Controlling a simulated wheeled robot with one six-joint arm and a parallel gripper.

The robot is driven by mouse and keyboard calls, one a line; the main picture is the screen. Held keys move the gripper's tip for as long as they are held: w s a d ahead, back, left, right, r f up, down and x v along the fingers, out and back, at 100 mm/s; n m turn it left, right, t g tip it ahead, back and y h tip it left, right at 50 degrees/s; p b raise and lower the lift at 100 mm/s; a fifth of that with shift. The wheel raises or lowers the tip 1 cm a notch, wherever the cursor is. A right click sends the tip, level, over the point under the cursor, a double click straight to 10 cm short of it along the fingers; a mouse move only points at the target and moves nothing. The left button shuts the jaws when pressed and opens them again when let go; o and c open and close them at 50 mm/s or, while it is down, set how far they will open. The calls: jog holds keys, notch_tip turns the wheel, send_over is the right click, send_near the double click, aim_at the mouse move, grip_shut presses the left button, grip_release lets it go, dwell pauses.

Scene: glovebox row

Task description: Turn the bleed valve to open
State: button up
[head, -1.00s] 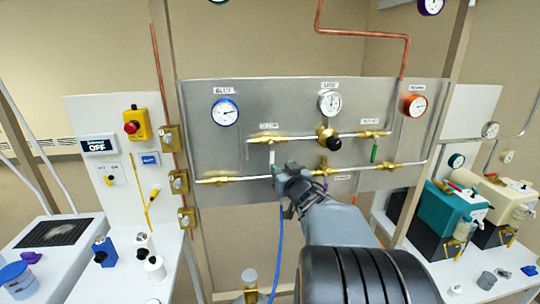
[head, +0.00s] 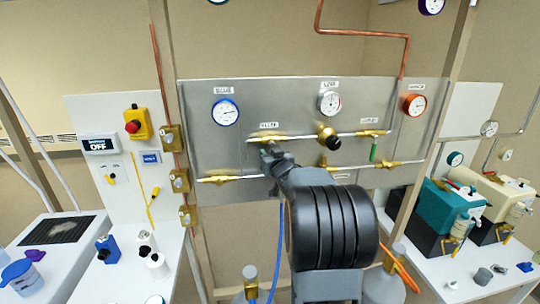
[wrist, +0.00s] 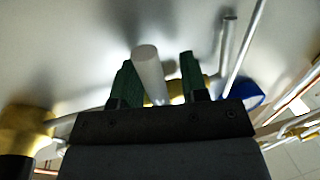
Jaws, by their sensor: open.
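A valve with a brass body (head: 268,138) sits on the upper pipe at the left of the metal panel, under a small label too blurred to read surely. Its pale lever (wrist: 147,72) points out between my fingers in the wrist view; I cannot tell whether they touch it. My gripper (head: 268,155) is at this valve, just below its body, and hides most of the lever in the head view. In the wrist view my gripper (wrist: 158,76) is open, with one green-padded finger on each side of the lever.
A green-handled valve (head: 373,150) and a black-knobbed brass regulator (head: 328,137) are to the right. A lower pipe valve (head: 219,180) is to the left. Gauges (head: 225,112) line the panel above. Pumps (head: 450,207) stand on the right bench.

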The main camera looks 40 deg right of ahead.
grip_shut()
dwell(0.4)
jog(key=n, duration=0.1)
jog(key=d+n, duration=0.1)
jog(key=n+b, duration=0.1)
jog(key=n, duration=0.1)
jog(key=shift+s+d+r+g, duration=0.1)
jog(key=shift+s+d+g, duration=0.2)
jog(key=shift+s+g, duration=0.1)
grip_release()
